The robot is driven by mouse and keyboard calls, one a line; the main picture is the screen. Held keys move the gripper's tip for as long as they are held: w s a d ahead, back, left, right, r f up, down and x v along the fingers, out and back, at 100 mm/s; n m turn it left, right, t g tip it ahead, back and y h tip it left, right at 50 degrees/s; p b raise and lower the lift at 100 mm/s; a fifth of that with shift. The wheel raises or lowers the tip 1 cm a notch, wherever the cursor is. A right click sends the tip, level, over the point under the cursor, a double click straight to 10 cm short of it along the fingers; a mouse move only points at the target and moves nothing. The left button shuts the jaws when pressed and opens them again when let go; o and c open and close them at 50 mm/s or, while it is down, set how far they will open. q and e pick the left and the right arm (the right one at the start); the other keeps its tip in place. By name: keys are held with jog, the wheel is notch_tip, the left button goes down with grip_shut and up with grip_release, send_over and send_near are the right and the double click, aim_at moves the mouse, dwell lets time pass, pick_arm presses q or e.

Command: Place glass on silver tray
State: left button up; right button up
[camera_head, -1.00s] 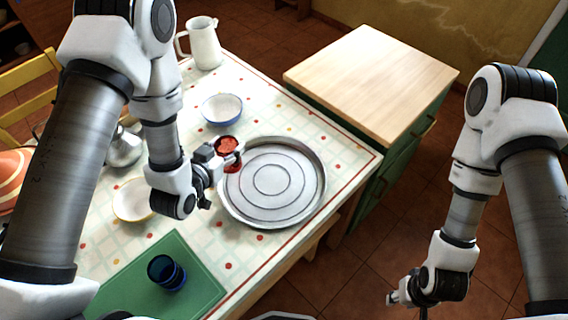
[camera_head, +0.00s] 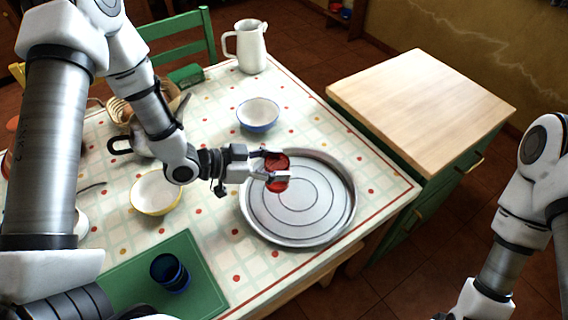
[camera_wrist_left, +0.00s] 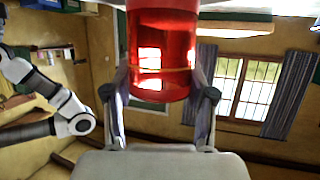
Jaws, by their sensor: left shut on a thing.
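A red glass (camera_head: 277,184) is held by my left gripper (camera_head: 272,165), whose fingers are shut on it. The glass also shows large between the fingers in the left wrist view (camera_wrist_left: 162,50). The round silver tray (camera_head: 305,232) lies on the table. The glass is over the upper left part of the tray; I cannot tell whether it touches it. My right arm comes in from the right edge in the head view, and its gripper is outside the picture.
A blue glass (camera_head: 170,275) stands on a green mat (camera_head: 212,285). A yellow-rimmed bowl (camera_head: 156,192), a blue-rimmed bowl (camera_head: 258,114), a white pitcher (camera_head: 251,48) and a kettle (camera_head: 140,145) are on the table. A wooden-topped cabinet (camera_head: 420,105) stands to the right with a clear top.

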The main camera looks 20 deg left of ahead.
aim_at(283, 162)
pick_arm(q)
jog(key=shift+w+d+f+p, duration=0.2)
jog(key=shift+w+f+p, duration=0.15)
jog(key=shift+w+f, duration=1.75)
jog(key=o, duration=1.2)
jog(key=shift+r, duration=0.1)
jog(key=shift+o, duration=0.2)
jog(key=p+v, duration=0.1)
jog(key=v, duration=1.1)
jog(key=shift+r, duration=0.1)
